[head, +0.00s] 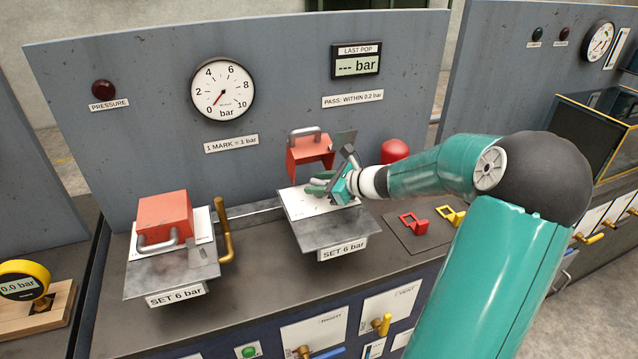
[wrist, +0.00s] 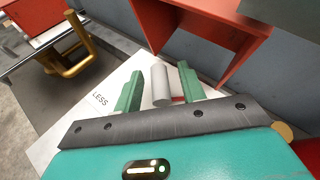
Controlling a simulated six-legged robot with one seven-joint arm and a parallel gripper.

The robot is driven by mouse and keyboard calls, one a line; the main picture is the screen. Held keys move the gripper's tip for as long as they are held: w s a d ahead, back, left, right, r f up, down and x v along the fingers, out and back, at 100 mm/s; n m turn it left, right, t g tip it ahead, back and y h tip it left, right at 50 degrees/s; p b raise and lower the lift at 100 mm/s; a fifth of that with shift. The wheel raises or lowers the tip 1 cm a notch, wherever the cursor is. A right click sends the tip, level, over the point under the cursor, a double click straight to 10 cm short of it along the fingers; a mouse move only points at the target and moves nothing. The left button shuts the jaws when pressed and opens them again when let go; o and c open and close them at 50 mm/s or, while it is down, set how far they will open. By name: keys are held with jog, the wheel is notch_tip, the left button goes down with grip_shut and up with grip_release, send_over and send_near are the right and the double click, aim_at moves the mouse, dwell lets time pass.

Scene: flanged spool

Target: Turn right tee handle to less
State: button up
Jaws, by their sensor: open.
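The right tee handle shows in the wrist view as a light grey rounded bar (wrist: 160,86). It stands between the two green fingers of my gripper (wrist: 160,90), which are open around it. I cannot tell whether either finger touches it. In the head view my gripper (head: 322,186) is over the white plate (head: 300,206) of the right "SET 6 bar" station and hides the handle. The word "LESS" (wrist: 99,98) is printed on the plate to the left of the fingers in the wrist view.
A red cover (head: 310,158) stands raised behind my gripper. The left station has a red cover (head: 165,213) lowered over it and a brass lever (head: 223,235) at its right. A pressure gauge (head: 222,89) reads near 0. A red dome (head: 394,150) stands behind my wrist.

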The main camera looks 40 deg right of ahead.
grip_shut()
jog(key=shift+w+n+g+y, duration=0.1)
jog(key=shift+n+g+y, duration=0.6)
jog(key=shift+n+y, duration=0.5)
jog(key=shift+n+g+y, duration=1)
jog(key=shift+n+y, duration=0.1)
jog(key=shift+n, duration=0.1)
grip_release()
